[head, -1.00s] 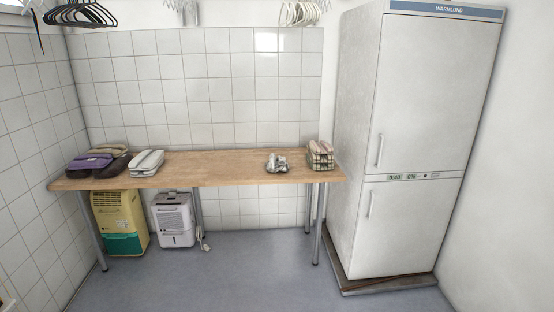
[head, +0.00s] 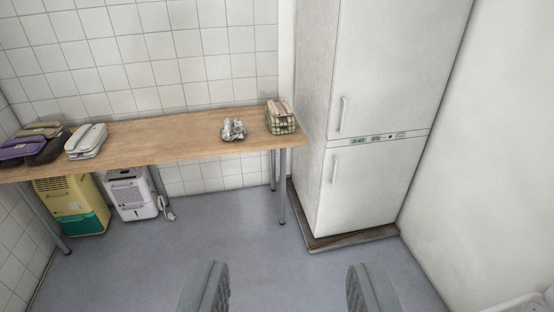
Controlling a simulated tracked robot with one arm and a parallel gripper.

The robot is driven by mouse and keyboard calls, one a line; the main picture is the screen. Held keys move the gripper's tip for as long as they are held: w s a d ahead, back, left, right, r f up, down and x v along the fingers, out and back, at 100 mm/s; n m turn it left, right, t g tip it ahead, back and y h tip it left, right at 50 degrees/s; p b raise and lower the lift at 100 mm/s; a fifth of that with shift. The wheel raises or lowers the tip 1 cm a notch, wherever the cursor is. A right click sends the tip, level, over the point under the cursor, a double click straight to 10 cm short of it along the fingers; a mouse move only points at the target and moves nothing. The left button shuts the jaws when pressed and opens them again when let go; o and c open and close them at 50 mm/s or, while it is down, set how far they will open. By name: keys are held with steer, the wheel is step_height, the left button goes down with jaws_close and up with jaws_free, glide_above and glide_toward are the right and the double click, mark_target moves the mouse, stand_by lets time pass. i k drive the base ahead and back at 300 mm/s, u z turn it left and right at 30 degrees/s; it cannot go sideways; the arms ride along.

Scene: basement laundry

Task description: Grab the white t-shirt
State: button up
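A folded white bundle (head: 87,141) lies on the left part of the wooden table; it looks like folded cloth, but I cannot tell for sure that it is the white t-shirt. My gripper (head: 286,268) shows at the bottom of the view with its two grey fingers wide apart. It is open and nothing is between the fingers but bare floor behind. It is well short of the table, to the right of the white bundle.
The wooden table (head: 180,141) also bears purple and dark folded things (head: 28,147), a crumpled greyish item (head: 233,129) and a wire basket (head: 281,117). Yellow (head: 70,202) and white (head: 132,196) appliances stand underneath. A tall fridge (head: 375,120) stands right. The floor before me is clear.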

mark_target(232, 127)
steer(key=z, duration=0.3)
steer(key=i, duration=2.8)
steer(key=u, duration=0.55)
steer(key=i, duration=0.75)
steer(key=u, duration=0.25)
